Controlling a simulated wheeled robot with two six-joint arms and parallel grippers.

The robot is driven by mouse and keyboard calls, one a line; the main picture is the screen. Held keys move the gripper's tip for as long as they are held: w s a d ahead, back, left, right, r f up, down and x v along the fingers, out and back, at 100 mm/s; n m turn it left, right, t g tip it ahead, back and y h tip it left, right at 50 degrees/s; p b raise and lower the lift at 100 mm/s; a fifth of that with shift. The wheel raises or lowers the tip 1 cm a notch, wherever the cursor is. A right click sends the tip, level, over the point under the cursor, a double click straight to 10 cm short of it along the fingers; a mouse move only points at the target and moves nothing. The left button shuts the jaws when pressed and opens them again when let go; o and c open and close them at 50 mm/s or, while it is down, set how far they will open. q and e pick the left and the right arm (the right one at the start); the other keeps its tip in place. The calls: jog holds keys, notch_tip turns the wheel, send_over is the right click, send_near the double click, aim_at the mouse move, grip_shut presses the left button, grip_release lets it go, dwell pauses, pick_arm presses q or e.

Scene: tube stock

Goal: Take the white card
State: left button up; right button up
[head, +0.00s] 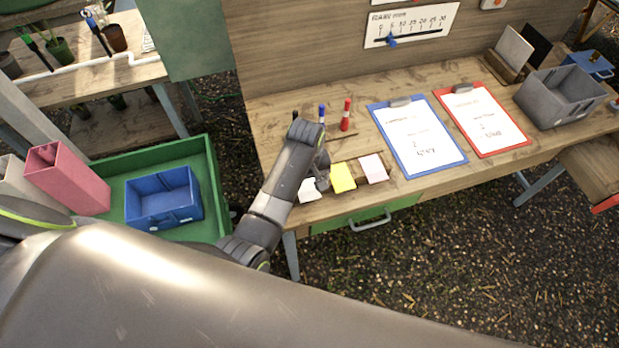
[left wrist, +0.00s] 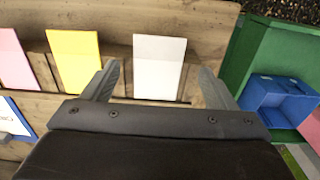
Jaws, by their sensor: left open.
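In the head view the white card (head: 309,190) is partly hidden by my left arm, left of the yellow card (head: 342,177) and the pink card (head: 373,168). My left gripper (left wrist: 160,82) is open, with its fingers apart on either side of the white card's near part in the wrist view. In the head view the left gripper (head: 319,180) is over the table's front edge, mostly hidden by its wrist. My right gripper is not seen.
Blue (head: 420,138) and red (head: 483,120) clipboards lie to the right, with a grey bin (head: 560,97) beyond. Red (head: 346,114) and blue markers stand behind the cards. A green tray (head: 215,190) with a blue bin (head: 163,199) is at left.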

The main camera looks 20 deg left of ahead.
pick_arm(q)
jog(key=shift+w+f, duration=0.2)
jog(key=shift+f, duration=0.3)
jog(key=shift+w+f, duration=0.2)
jog(key=shift+f, duration=0.3)
jog(key=shift+s+d+r, duration=0.1)
jog(key=shift+s, duration=0.05)
jog(key=shift+s+r, duration=0.1)
jog(key=shift+s, duration=0.05)
jog(key=c, duration=1.1)
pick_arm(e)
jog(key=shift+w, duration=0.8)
